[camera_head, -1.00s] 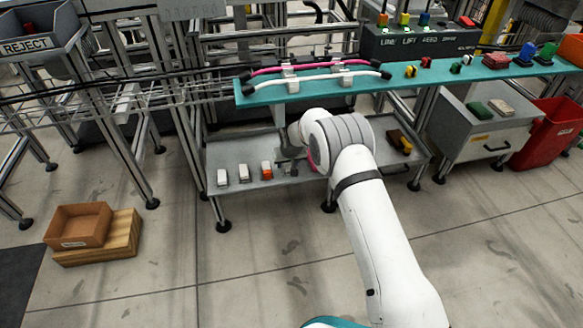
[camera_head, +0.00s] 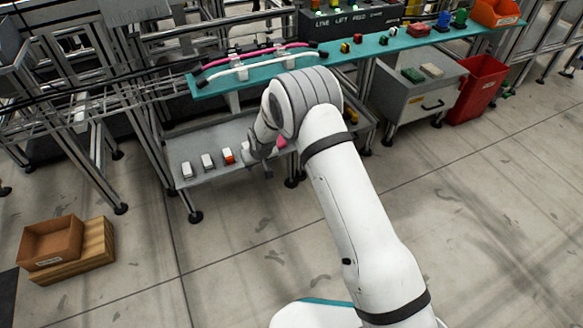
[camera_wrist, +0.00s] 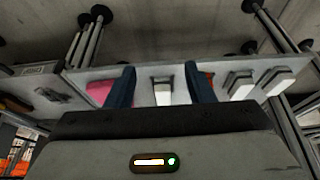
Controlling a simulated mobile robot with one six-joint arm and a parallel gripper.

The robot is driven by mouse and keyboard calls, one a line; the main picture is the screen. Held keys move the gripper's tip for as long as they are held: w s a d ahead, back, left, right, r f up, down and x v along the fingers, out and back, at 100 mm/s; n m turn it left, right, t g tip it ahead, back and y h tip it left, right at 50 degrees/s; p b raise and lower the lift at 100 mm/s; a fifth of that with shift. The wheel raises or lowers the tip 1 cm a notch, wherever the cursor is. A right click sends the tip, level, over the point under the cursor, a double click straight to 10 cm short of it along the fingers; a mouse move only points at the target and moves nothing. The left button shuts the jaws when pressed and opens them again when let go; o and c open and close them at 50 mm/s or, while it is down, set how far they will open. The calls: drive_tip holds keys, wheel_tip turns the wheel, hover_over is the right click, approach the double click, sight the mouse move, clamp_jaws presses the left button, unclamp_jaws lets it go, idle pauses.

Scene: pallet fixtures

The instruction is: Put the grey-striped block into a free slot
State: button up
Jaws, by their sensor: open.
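My gripper (camera_wrist: 160,70) is open in the wrist view, its two dark fingers apart. A pale block (camera_wrist: 163,92) with a grey side shows between the fingers in that view; I cannot tell whether they are level with it. Two more pale grey-white blocks (camera_wrist: 239,85) (camera_wrist: 274,81) stand to the right, and an orange one (camera_wrist: 209,76) is partly hidden by a finger. In the head view my wrist covers most of the gripper, at the low grey shelf (camera_head: 219,180). Stripes are too small to make out, so I cannot tell which block is grey-striped. No free slot is clear.
A pink object (camera_wrist: 98,92) lies beside the left finger. Above the low shelf, a teal shelf (camera_head: 212,86) carries pink and white cables. A grey drawer cabinet (camera_head: 413,102) and red bin (camera_head: 478,90) stand right. A brown box (camera_head: 50,241) sits on the floor left.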

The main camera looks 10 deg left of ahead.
drive_tip(key=s+d+r+m+g+h, duration=0.1)
drive_tip(key=s+d+r, duration=0.3)
drive_tip(key=d+r, duration=0.6)
drive_tip(key=s+d+r+m, duration=0.2)
drive_tip(key=s+d+r, duration=0.1)
drive_tip(key=d+r, duration=0.65)
drive_tip(key=s+d+r+m, duration=0.1)
drive_tip(key=s+d+r, duration=0.2)
drive_tip(key=s+d, duration=0.2)
drive_tip(key=s+d+r+m+g+h, duration=0.1)
drive_tip(key=s+d+r, duration=0.2)
drive_tip(key=s, duration=0.9)
drive_tip(key=s+d+r+m+g, duration=0.1)
drive_tip(key=s+d+r, duration=0.3)
drive_tip(key=s+d, duration=0.4)
drive_tip(key=shift+s, duration=0.35)
drive_tip(key=shift+r, duration=0.1)
wheel_tip(320, 180, up, 38)
drive_tip(key=t+p, duration=0.1)
drive_tip(key=p, duration=3.4)
drive_tip(key=shift+s+d+r+t, duration=0.15)
drive_tip(key=shift+d+r+t, duration=0.05)
drive_tip(key=shift+d+t, duration=0.1)
